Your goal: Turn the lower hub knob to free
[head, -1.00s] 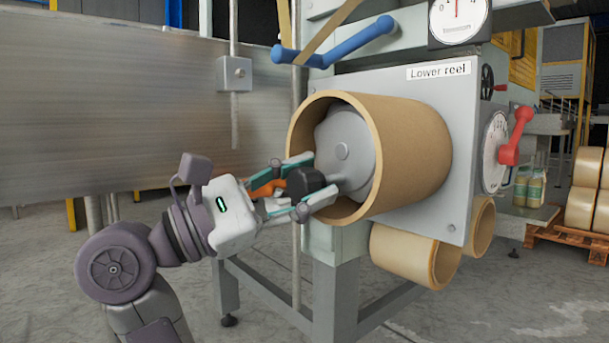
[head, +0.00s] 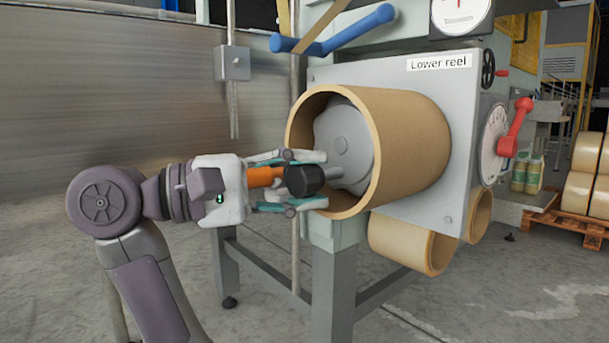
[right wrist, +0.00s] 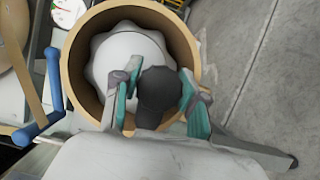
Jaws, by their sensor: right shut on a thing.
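The lower hub knob (head: 303,180) is black and sits on a short grey stem in front of the grey hub (head: 343,125). The hub is inside a brown cardboard core (head: 410,140) beneath the "Lower reel" label (head: 439,62). My right gripper (head: 314,181) comes from the left and is shut on the knob, one finger above and one below. An orange part (head: 265,176) shows between its palm and the knob. In the right wrist view the knob (right wrist: 159,88) lies between the teal finger pads. My left gripper is not in view.
A blue bar handle (head: 345,30) is above the core. A red lever (head: 514,130) with a dial is on the panel's right side. Spare cores (head: 410,243) hang below. A machine leg (head: 333,285) stands under the hub.

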